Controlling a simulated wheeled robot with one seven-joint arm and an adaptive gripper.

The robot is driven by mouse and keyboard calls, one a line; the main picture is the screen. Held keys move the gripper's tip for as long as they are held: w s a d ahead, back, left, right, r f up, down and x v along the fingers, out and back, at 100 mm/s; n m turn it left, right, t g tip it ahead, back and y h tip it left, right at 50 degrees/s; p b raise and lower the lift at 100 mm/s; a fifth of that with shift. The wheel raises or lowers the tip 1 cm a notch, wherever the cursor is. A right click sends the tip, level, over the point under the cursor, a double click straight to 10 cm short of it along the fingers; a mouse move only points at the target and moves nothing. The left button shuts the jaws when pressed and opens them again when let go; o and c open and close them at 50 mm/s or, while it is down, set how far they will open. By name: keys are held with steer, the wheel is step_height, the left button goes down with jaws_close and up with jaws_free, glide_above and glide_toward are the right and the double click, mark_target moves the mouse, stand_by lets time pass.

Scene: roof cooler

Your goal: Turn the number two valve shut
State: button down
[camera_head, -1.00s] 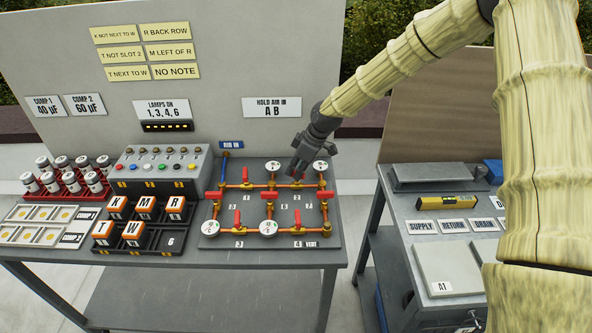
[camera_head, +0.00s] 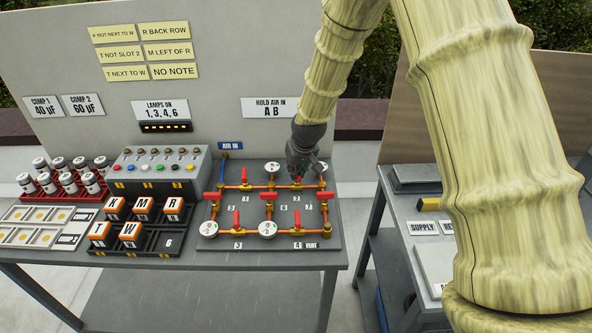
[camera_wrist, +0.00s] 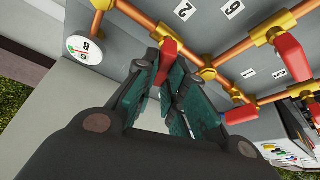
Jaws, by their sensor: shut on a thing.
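The number two valve is on the back copper pipe of the grey valve board (camera_head: 215,243), close to the "2" label (camera_wrist: 184,10). Its red handle (camera_wrist: 168,47) stands between my fingers in the wrist view. My gripper (camera_head: 298,178) is shut on this handle, reaching down from above; it also shows in the wrist view (camera_wrist: 160,82). Gauge B (camera_wrist: 82,50) is just left of my gripper in the wrist view.
Other red valve handles stand close by, such as one on the back pipe (camera_head: 244,176) and one on the right pipe (camera_head: 325,195). A gauge (camera_head: 272,168) is left of my gripper. The lamp box (camera_head: 155,172) and lettered blocks (camera_head: 130,231) are farther left.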

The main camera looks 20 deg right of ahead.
steer(key=shift+w+d+r+m+h, duration=0.1)
steer(key=shift+m+h, duration=0.2)
steer(key=shift+m, duration=0.45)
steer(key=shift+r+m+h, duration=0.1)
steer(key=shift+m+h, duration=0.2)
steer(key=shift+m, duration=0.45)
steer(key=c, duration=1.5)
jaws_free()
steer(key=shift+f, duration=0.15)
steer(key=v, duration=1.2)
